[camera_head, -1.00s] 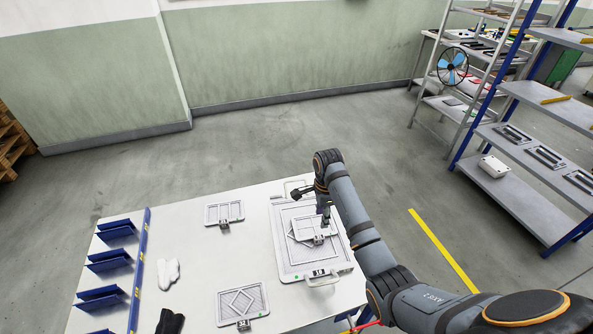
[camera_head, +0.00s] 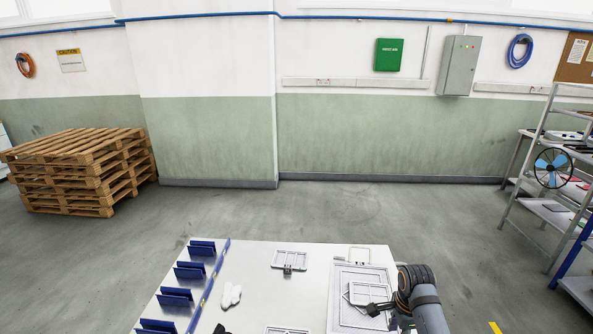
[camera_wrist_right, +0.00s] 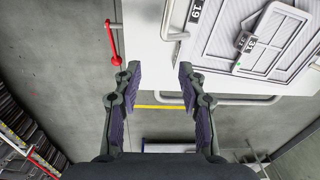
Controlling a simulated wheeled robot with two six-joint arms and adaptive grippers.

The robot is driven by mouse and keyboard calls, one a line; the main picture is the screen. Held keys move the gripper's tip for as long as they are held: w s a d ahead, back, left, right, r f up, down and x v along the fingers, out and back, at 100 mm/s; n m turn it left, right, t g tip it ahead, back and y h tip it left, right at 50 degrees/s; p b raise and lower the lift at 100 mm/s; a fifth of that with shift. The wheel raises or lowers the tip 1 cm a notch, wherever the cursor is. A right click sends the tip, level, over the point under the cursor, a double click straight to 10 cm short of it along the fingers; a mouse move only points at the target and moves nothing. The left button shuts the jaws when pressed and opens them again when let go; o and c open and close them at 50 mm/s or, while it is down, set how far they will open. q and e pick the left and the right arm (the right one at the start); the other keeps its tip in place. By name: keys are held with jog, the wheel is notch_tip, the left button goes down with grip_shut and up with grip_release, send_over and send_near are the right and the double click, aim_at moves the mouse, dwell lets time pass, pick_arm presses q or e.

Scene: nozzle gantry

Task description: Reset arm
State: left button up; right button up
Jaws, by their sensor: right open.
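My right arm comes in at the lower right of the head view, with its gripper (camera_head: 376,309) over the right part of the table, in front of the large grey framed panel (camera_head: 348,270). In the right wrist view the right gripper (camera_wrist_right: 157,78) is open, with its two purple-padded fingers apart and nothing between them. A framed panel with a tag marked 33 (camera_wrist_right: 245,42) and a tag marked 19 (camera_wrist_right: 194,11) lie beyond the fingers to the right.
The white table (camera_head: 262,305) holds a small framed panel (camera_head: 290,260), white gloves (camera_head: 231,295) and a row of blue holders (camera_head: 190,272). Pallets (camera_head: 80,170) stand at the left, and a metal rack (camera_head: 545,180) at the right. The floor behind the table is clear.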

jog(key=s+a+r+n+t, duration=0.1)
jog(key=s+a+n+t, duration=0.1)
jog(key=s+n, duration=0.75)
jog(key=s+a+r+n+t, duration=0.1)
jog(key=s+n, duration=0.8)
jog(key=s, duration=0.1)
jog(key=s+d+f+g+b, duration=0.1)
jog(key=s+f, duration=0.1)
jog(key=f, duration=1.3)
jog(key=s+d+f+b, duration=0.1)
jog(key=d+f, duration=0.1)
jog(key=f, duration=1.3)
pick_arm(q)
jog(key=f+b, duration=0.2)
jog(key=f, duration=0.2)
jog(key=shift+w, duration=0.2)
pick_arm(e)
jog(key=s+f+g, duration=0.1)
jog(key=s+f, duration=1.6)
jog(key=s, duration=0.1)
jog(key=shift+d+h, duration=0.3)
jog(key=shift+d, duration=0.1)
jog(key=shift+s, duration=0.1)
